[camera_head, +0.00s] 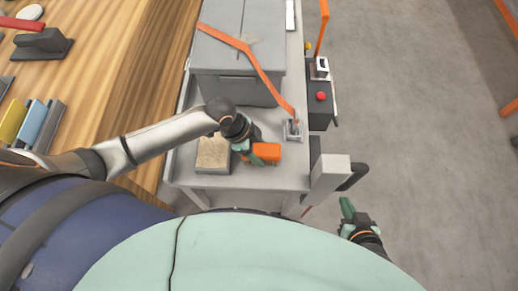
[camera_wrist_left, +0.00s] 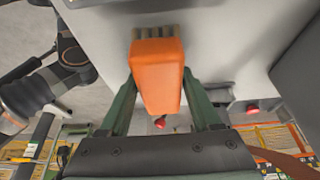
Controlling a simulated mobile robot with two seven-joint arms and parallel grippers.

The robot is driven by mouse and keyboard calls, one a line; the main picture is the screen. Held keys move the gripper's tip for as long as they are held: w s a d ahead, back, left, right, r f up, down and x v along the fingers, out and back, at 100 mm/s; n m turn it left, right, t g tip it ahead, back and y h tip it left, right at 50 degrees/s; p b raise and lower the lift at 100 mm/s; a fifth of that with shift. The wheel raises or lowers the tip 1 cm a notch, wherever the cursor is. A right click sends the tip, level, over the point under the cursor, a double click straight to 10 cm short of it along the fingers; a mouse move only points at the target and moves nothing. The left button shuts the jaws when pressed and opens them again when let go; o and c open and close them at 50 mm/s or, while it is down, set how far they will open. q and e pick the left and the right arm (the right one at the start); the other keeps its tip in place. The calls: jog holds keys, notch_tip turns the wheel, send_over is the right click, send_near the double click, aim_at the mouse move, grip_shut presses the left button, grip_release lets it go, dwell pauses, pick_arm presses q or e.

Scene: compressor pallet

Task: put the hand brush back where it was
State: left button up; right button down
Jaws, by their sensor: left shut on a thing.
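The hand brush has an orange body (camera_head: 267,152) and, in the left wrist view, a row of tan bristles beyond its orange block (camera_wrist_left: 157,80). My left gripper (camera_head: 250,155) is shut on the brush over the front part of the grey cart top (camera_head: 238,180). In the left wrist view, the green fingers of my left gripper (camera_wrist_left: 160,108) lie on both sides of the orange block. I cannot tell whether the brush touches the cart. My right gripper (camera_head: 347,210) hangs over the floor right of the cart, and its finger opening is unclear.
A grey container with a tan top (camera_head: 213,152) sits left of the brush. A large grey box (camera_head: 235,55) with an orange strap stands behind. A small grey holder (camera_head: 293,129) is at the right edge, near a black red-buttoned box (camera_head: 320,112). A wooden bench (camera_head: 110,60) is left.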

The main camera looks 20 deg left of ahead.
pick_arm(q)
jog(key=o, duration=1.3)
jog(key=shift+f, duration=0.1)
jog(key=p+v, duration=0.2)
jog(key=v, duration=0.9)
jog(key=shift+w, duration=0.1)
jog(key=shift+a+r, duration=0.15)
jog(key=shift+r, duration=0.45)
pick_arm(e)
jog(key=shift+s+d+r, duration=0.45)
jog(key=shift+s+d, duration=0.15)
jog(key=shift+d, duration=0.2)
jog(key=shift+w+a+r, duration=0.1)
jog(key=shift+r, duration=0.1)
